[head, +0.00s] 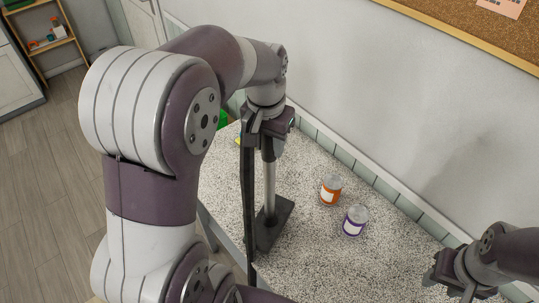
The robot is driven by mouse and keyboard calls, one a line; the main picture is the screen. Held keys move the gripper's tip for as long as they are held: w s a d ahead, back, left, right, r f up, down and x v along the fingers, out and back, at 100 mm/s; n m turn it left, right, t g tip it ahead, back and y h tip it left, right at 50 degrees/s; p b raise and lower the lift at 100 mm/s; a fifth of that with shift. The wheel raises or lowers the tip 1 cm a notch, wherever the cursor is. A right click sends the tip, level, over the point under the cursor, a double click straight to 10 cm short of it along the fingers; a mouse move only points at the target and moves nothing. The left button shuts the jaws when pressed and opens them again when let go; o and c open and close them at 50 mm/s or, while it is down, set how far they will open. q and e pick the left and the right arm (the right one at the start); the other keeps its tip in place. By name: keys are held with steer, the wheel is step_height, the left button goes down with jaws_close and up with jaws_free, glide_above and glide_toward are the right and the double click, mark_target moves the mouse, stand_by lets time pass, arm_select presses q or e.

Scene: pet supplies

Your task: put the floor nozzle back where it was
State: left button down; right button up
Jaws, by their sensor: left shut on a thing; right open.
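The floor nozzle has a silver upright tube (268,182) and a flat dark foot (275,226). The foot is on or just above the speckled counter (308,262); I cannot tell whether it touches. My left gripper (267,128) is shut around the top of the tube and hides its upper end. The tube stands about upright. My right gripper (449,287) is open and empty at the lower right, apart from the nozzle.
An orange-labelled can (330,190) and a purple-labelled can (355,221) stand right of the nozzle. A long dark upright bar (249,205) runs close on its left. Green and yellow things (222,118) are partly hidden behind my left arm. A wall closes the counter's back.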

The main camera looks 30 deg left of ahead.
arm_select(q)
step_height(320, 180, down, 2)
steer(key=shift+f+p, duration=0.15)
steer(key=shift+p, duration=0.35)
steer(key=shift+w+f, duration=0.1)
steer(key=shift+f, duration=0.3)
steer(key=c, duration=0.7)
jaws_free()
steer(key=shift+f, duration=0.15)
steer(key=shift+d, duration=0.1)
